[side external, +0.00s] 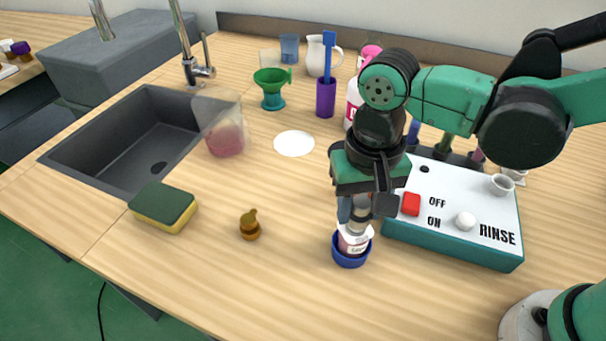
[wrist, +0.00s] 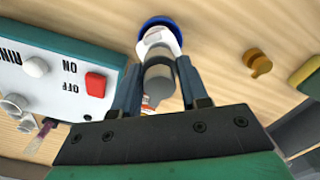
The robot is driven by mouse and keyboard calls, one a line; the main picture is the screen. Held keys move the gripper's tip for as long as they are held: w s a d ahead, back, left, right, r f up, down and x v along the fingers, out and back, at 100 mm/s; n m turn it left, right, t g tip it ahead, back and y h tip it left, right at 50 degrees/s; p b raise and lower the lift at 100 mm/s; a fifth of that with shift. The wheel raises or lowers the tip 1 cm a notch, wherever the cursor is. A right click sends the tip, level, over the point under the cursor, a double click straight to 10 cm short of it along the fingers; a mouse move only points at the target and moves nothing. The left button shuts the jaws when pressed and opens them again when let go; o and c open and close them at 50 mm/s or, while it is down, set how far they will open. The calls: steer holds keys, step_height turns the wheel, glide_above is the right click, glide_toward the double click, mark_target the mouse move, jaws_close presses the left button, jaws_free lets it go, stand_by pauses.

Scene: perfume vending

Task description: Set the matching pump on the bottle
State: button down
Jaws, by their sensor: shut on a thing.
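My gripper (side external: 358,209) is shut on a grey cylindrical pump (wrist: 159,82), which sits between its fingers in the wrist view. Just below it, a small white bottle with a pinkish label (side external: 352,243) stands in a blue round holder (side external: 350,261) on the table. The grey pump is over the bottle's top; the fingers hide the join, so I cannot tell whether it is seated. A gold-brown pump (side external: 250,226) stands alone on the table to the left; it also shows in the wrist view (wrist: 257,63).
A white and teal RINSE box (side external: 455,215) with a red switch stands close to the right of my gripper. A sponge (side external: 163,207), sink (side external: 130,140), beaker with pink liquid (side external: 224,138) and green funnel (side external: 271,88) lie left and behind.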

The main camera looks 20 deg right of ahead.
steer(key=shift+f, duration=0.3)
stand_by(0.9)
jaws_free()
stand_by(0.4)
steer(key=shift+r, duration=0.15)
steer(key=shift+r, duration=3.6)
steer(key=d+n+t, duration=0.1)
steer(key=d+t, duration=0.2)
steer(key=d, duration=0.5)
steer(key=w+d+f+n+t, duration=0.1)
steer(key=d+t, duration=0.3)
steer(key=d, duration=0.4)
steer(key=shift+w+d+f+n, duration=0.15)
steer(key=shift+w+f+n, duration=0.15)
steer(key=shift+n, duration=0.1)
